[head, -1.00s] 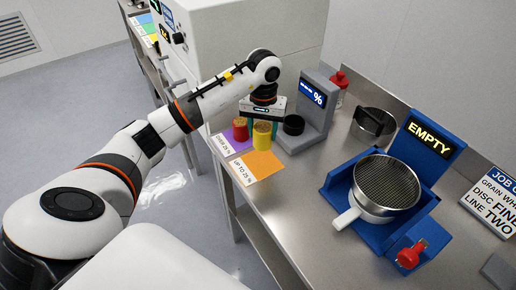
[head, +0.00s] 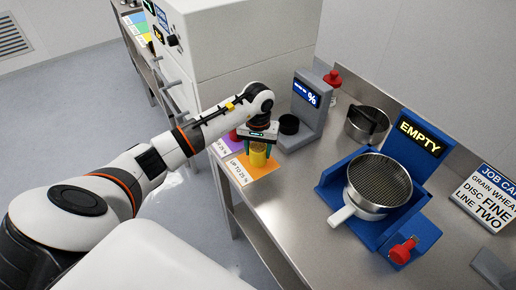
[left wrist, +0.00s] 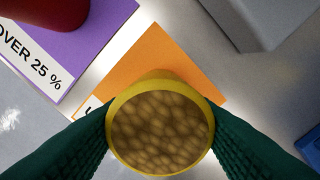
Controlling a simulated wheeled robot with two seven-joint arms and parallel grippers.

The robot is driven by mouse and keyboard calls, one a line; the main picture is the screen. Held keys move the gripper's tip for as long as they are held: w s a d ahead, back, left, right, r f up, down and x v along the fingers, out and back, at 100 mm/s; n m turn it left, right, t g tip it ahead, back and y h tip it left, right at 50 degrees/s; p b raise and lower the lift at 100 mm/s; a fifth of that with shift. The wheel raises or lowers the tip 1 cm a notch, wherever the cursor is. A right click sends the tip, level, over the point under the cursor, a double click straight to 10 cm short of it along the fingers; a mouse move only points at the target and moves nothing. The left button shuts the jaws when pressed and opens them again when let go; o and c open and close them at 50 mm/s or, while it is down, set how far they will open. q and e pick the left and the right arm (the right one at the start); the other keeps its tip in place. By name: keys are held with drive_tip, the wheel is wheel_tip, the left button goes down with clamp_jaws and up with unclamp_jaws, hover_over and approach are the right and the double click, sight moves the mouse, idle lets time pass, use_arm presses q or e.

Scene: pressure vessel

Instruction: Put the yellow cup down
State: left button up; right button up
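The yellow cup (head: 258,156), full of brown grains in the left wrist view (left wrist: 160,130), is between the green fingers of my left gripper (head: 258,150). The fingers press on both its sides and it looks upright. It is over the orange card (head: 270,169), marked "UP TO 25 %"; I cannot tell whether its base touches the card. The orange card also shows beyond the cup in the left wrist view (left wrist: 155,55). My right gripper is not in view.
A purple card (left wrist: 100,25) marked "OVER 25 %" with a red cup (left wrist: 48,8) lies beside the orange card. A grey meter (head: 310,105) with a black cup (head: 289,124) stands behind. A blue stand (head: 345,180) holds a sieve pan (head: 380,184). Bare bench (head: 295,205) lies between.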

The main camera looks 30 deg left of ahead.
sight(258, 147)
use_arm(q)
drive_tip(key=o, duration=0.4)
drive_tip(key=shift+r+p, duration=0.3)
drive_tip(key=shift+p, duration=0.1)
wheel_tip(258, 147, up, 12)
drive_tip(key=b, duration=0.4)
drive_tip(key=shift+f, duration=0.15)
drive_tip(key=shift+f, duration=0.1)
